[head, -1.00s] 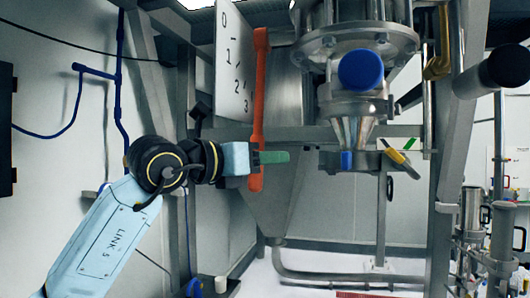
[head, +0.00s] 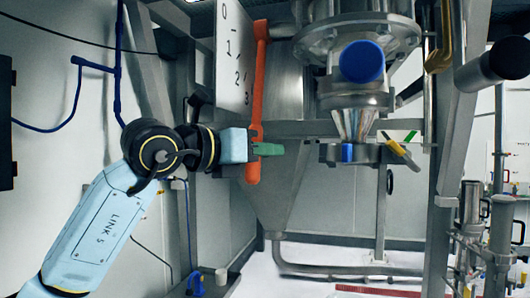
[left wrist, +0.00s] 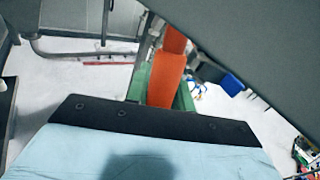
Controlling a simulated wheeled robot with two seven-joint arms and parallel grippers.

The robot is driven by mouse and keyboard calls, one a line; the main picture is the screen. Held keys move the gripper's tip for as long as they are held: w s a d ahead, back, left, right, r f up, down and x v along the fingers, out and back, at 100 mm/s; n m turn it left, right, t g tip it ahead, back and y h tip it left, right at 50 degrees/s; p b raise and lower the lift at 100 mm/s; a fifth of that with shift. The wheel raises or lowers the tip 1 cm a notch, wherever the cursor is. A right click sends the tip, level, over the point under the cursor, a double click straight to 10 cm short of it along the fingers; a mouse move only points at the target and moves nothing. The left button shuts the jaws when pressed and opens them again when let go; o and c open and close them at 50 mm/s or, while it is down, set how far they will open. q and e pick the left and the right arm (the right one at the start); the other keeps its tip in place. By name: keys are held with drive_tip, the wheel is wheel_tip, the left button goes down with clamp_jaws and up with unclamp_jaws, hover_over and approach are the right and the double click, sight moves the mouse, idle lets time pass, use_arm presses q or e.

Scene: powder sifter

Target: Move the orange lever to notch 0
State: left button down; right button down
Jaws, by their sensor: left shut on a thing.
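The orange lever (head: 259,85) is a long bar that hangs almost straight down at the right edge of a white plate (head: 229,60) numbered 0 to 3 from top to bottom. Its upper part is beside the plate, with the 3 close to it. My left gripper (head: 262,149) is shut on the lever near its lower end. In the left wrist view, the orange lever (left wrist: 167,75) sits between the green fingers of my left gripper (left wrist: 161,94). My right gripper is in neither current view.
A steel hopper with a blue round cap (head: 362,61) and a yellow-handled valve (head: 402,153) stands right of the lever. Grey frame posts stand left and right. A steel pipe (head: 340,268) runs low near the floor.

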use_arm(q)
drive_tip(key=shift+s+a+r+g+y, duration=0.1)
drive_tip(key=shift+s+g+y, duration=0.05)
drive_tip(key=shift+s, duration=0.2)
drive_tip(key=shift+s+a+r+g+y, duration=0.1)
drive_tip(key=shift+s+g+y, duration=0.05)
drive_tip(key=shift+s, duration=0.2)
drive_tip(key=c, duration=1.2)
unclamp_jaws()
drive_tip(key=b+v, duration=0.4)
drive_tip(key=v, duration=0.9)
drive_tip(key=shift+s, duration=0.2)
drive_tip(key=shift+a, duration=0.1)
